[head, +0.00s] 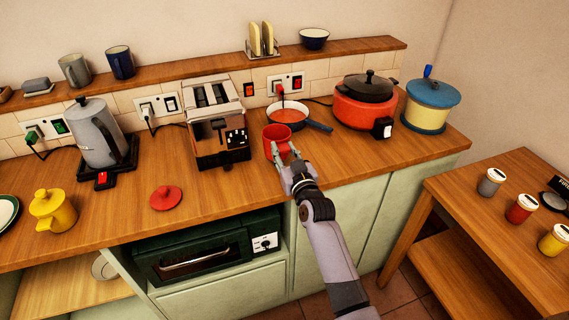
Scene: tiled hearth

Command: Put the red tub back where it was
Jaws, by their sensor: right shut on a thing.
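My right gripper (284,158) is shut on an open red vessel (275,136) at the counter's front, between the toaster and the frying pan. I cannot tell whether the vessel touches the counter. A small red tub (520,208) with a white lid stands upright on the side table at the right, between a grey tub (490,182) and a yellow tub (553,239). No gripper is near it. A loose red lid (166,197) lies on the counter to the left. My left gripper is not in view.
The toaster (216,120) stands left of my right gripper. A frying pan (287,113), a red cooker (364,100) and a blue-lidded pot (431,102) stand to its right. A kettle (100,135) and yellow pot (53,212) are at left. Bare counter (350,163) shows right of the gripper.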

